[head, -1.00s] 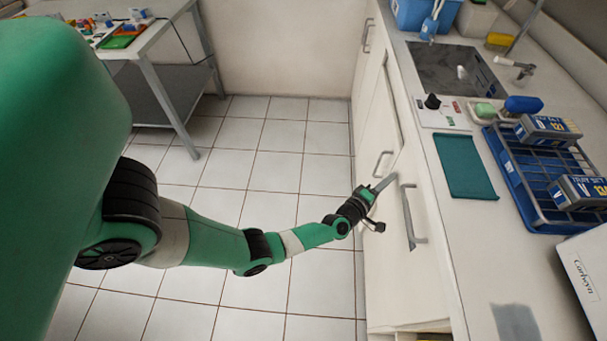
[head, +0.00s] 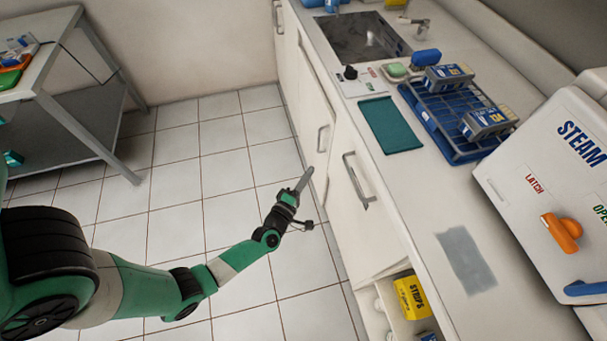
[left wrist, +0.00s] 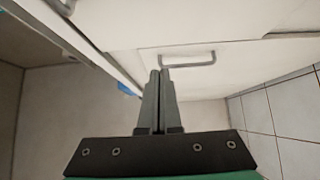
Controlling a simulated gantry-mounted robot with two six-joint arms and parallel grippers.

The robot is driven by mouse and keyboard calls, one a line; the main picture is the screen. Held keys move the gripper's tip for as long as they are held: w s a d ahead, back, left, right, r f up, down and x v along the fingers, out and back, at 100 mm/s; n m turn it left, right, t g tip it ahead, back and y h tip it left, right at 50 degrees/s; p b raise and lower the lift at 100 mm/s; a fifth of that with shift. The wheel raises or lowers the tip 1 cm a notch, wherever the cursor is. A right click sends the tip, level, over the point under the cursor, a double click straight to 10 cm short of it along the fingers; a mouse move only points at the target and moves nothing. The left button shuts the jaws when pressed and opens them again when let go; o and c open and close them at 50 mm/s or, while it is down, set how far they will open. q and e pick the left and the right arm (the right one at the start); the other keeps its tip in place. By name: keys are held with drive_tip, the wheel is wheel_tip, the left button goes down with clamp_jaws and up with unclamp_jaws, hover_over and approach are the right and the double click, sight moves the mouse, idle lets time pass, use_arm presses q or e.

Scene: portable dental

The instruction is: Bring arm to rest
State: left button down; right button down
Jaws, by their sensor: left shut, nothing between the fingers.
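My left arm (head: 235,260) reaches in from the left in the head view, over the tiled floor. Its gripper (head: 304,178) is shut and empty, pointing toward the cabinet fronts but apart from the handles. In the left wrist view the two grey fingers (left wrist: 159,85) are together with nothing between them. A cabinet handle (left wrist: 187,60) shows beyond the fingertips there. My right gripper is not in view.
White cabinets with handles (head: 355,180) stand right of the gripper. An open shelf below holds a yellow STRIPS box (head: 412,298). The counter carries a teal cloth (head: 390,124), blue rack (head: 446,136) and steam unit (head: 560,190). A metal table (head: 75,115) stands at left; floor between is clear.

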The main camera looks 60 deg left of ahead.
use_arm(q)
drive_tip(key=shift+v, duration=0.85)
drive_tip(key=shift+a, duration=0.15)
drive_tip(key=shift+s, duration=0.1)
